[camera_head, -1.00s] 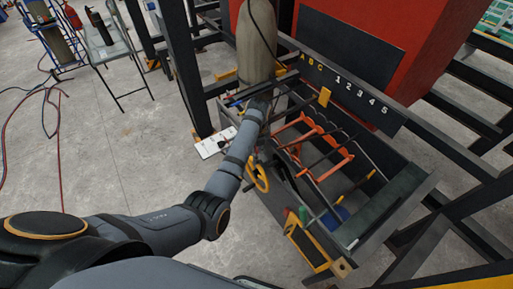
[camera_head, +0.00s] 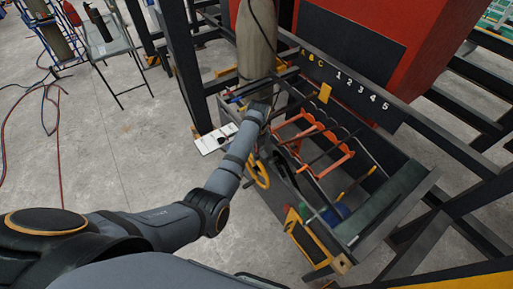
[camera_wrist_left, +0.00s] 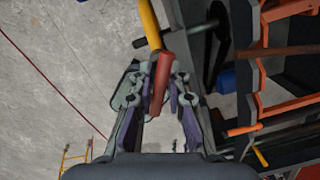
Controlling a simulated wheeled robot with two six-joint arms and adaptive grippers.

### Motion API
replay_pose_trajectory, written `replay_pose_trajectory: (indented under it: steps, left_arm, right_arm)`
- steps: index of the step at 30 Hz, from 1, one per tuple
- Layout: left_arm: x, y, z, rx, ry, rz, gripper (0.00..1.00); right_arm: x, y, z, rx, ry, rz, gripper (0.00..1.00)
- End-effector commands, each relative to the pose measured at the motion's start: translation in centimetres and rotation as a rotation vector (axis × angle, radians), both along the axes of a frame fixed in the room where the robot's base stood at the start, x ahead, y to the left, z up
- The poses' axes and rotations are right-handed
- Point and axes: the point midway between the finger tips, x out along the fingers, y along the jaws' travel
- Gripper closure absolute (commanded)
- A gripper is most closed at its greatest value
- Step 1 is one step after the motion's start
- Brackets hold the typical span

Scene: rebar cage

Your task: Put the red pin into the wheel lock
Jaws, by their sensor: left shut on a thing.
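In the left wrist view the red pin (camera_wrist_left: 162,84) is between the fingers of my left gripper (camera_wrist_left: 160,82), which is shut on it. The pin points up the picture and leans slightly. A yellow bar (camera_wrist_left: 150,24) shows just beyond its top end; I cannot tell whether they touch. I cannot make out the wheel lock for certain. My right gripper is not in view.
The dark rack (camera_head: 400,205) holds orange frames (camera_head: 322,150) and dark bars. A yellow ring-shaped piece (camera_head: 259,173) hangs on its near side. A tan cylinder (camera_head: 256,40) stands behind my left wrist. A white sheet (camera_head: 215,138) lies left of the rack.

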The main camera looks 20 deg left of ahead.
Motion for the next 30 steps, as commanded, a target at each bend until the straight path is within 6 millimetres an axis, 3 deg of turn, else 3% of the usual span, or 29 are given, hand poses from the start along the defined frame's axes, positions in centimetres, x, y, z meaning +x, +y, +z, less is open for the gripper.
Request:
replay_pose_trajectory:
  steps: [11, 12, 17, 26, 30]
  left_arm:
    - [0.0, 0.0, -1.0, 0.000, 0.000, 0.000, 1.00]
    - [0.0, 0.0, -0.9, 0.000, 0.000, 0.000, 0.81]
    - [0.0, 0.0, -0.9, 0.000, 0.000, 0.000, 0.59]
    - [0.0, 0.0, -0.9, 0.000, 0.000, 0.000, 0.59]
    - [-0.1, -0.1, 0.7, -0.001, -0.003, 0.000, 0.59]
  right_arm:
    - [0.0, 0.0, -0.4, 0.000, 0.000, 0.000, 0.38]
    - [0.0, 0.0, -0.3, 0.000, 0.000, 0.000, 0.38]
    - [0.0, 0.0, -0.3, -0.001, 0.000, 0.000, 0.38]
    - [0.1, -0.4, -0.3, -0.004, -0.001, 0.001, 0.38]
    - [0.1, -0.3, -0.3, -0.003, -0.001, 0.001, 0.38]
